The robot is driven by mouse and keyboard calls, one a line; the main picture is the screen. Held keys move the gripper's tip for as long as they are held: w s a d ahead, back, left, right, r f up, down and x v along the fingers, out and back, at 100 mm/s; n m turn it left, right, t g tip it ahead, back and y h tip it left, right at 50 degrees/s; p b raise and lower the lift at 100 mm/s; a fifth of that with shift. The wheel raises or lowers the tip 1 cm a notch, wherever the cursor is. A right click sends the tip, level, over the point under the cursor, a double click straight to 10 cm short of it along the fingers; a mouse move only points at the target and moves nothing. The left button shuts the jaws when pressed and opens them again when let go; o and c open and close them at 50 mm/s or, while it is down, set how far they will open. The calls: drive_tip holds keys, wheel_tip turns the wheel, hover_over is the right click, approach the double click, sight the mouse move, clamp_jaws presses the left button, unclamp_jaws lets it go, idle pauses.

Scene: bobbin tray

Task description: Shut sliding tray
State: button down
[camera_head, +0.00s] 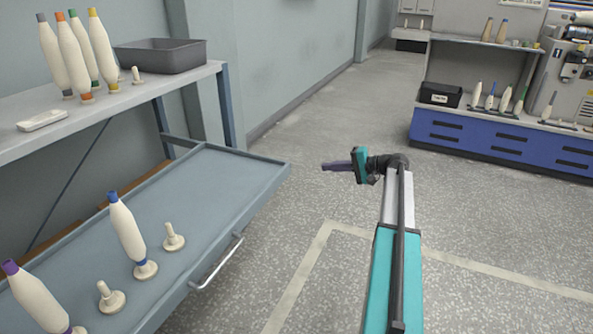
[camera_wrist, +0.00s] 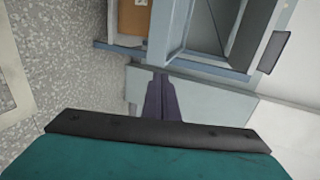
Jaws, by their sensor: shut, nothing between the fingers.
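The sliding tray (camera_head: 215,187) is blue-grey and sticks out from under the table at the left in the head view. Its handle (camera_head: 218,263) is a light metal bar on the front edge. Bobbins, one with a blue top (camera_head: 127,228) and one with a purple top (camera_head: 36,297), stand on pegs in the tray. My gripper (camera_head: 324,167) is in the air to the right of the tray's far corner, apart from the handle. In the wrist view its dark fingers (camera_wrist: 162,98) are together with nothing between them.
The table (camera_head: 146,90) above the tray bears several bobbins, a grey bin (camera_head: 160,56) and a white device (camera_head: 42,121). An empty peg (camera_head: 173,237) stands in the tray. The speckled floor right of the tray is open. A blue-fronted cabinet (camera_head: 470,137) stands at the back right.

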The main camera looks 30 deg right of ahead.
drive_tip(key=shift+a, duration=0.1)
drive_tip(key=b, duration=0.5)
approach(288, 165)
drive_tip(key=x, duration=0.2)
drive_tip(key=f+x, duration=0.1)
drive_tip(key=x, duration=0.1)
drive_tip(key=shift+w+a, duration=0.45)
drive_tip(key=shift+w, duration=0.15)
drive_tip(key=shift+w+a, duration=0.15)
drive_tip(key=shift+w+r, duration=0.1)
